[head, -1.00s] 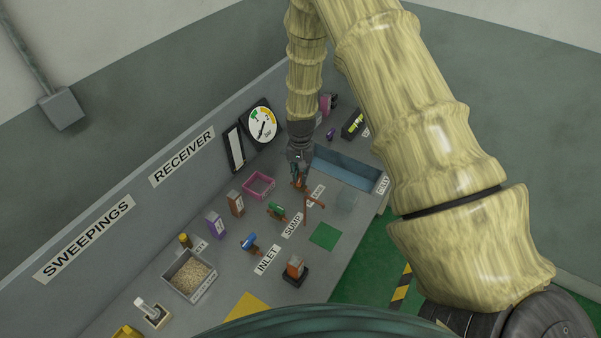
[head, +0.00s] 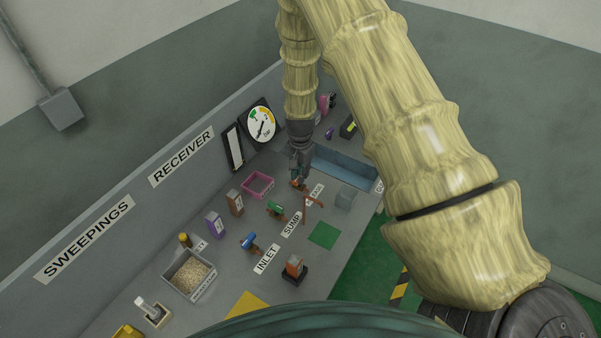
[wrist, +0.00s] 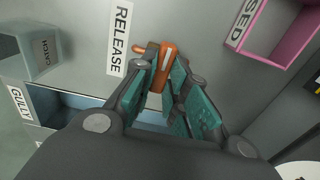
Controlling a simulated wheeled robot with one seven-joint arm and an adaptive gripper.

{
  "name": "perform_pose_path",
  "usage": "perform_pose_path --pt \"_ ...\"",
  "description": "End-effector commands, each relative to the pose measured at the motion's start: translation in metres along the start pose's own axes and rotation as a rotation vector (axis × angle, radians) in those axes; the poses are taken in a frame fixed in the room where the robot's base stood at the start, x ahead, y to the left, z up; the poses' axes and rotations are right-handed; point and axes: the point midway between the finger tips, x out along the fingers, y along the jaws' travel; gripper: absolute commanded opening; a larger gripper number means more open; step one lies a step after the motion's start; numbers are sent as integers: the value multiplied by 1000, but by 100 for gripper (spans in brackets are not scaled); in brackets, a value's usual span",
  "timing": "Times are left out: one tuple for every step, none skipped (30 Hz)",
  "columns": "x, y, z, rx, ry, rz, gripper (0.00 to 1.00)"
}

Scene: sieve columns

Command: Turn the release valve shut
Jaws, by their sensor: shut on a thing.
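The release valve has an orange handle with a pale stripe (wrist: 167,55), beside the RELEASE label (wrist: 120,38) in the wrist view. My gripper (wrist: 165,85) is shut on this handle, its teal finger pads to either side of it. In the head view my gripper (head: 298,179) reaches down to the orange valve (head: 299,186) at the back of the bench. The fingers hide part of the valve there, and the exact angle of its handle is hard to tell.
A blue-handled valve (head: 249,241) stands by INLET and a green-handled one (head: 275,209) by SUMP. A thin brown stand (head: 306,209) is close in front of my gripper. A pink tray (head: 257,185), a blue basin (head: 343,168), a grey box (head: 345,198) and a gauge (head: 262,125) are around.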

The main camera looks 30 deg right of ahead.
Motion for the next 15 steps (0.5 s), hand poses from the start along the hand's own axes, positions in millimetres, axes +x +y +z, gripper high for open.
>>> perform_pose_path --pt "-1 -2 -2 1 4 -4 0" --pt "-1 -2 -2 1 4 -4 0" --pt "-1 -2 -2 1 4 -4 0" --pt "-1 -2 -2 1 4 -4 0" --pt "-1 -2 -2 1 4 -4 17" --pt "-1 -2 -2 1 4 -4 24" --pt "-1 -2 -2 1 3 -4 30" --pt "-1 -2 -2 1 3 -4 35" --pt "-1 -2 -1 1 3 -3 37" --pt "-1 -1 -1 1 2 -3 37" --pt "-1 -1 -1 0 2 -3 37" --pt "-1 -1 -1 0 2 -2 37" --pt "-1 -1 -1 0 2 -2 37" --pt "-1 -1 -1 0 2 -2 37" --pt "-1 -1 -1 0 1 -2 37"
